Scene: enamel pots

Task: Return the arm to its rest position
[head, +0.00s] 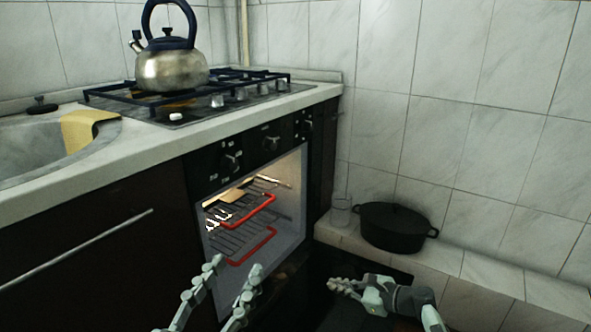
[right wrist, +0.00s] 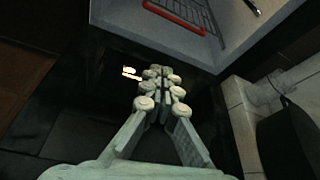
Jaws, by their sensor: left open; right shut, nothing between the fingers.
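My left gripper (head: 228,294) is at the bottom of the head view, in front of the oven. Its fingers are spread apart with nothing between them. My right gripper (head: 341,286) is to the right of it, below the black pot and in front of the tiled ledge. In the right wrist view, the right gripper's fingertips (right wrist: 158,82) meet with nothing between them. The rest of both arms is mostly out of view.
The oven (head: 247,214) is open and lit, with red-edged racks (head: 255,240) inside. A black lidded pot (head: 392,228) and a glass (head: 341,212) stand on the ledge (head: 476,266). A kettle (head: 172,70) stands on the hob. A yellow cloth (head: 84,128) hangs at the sink.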

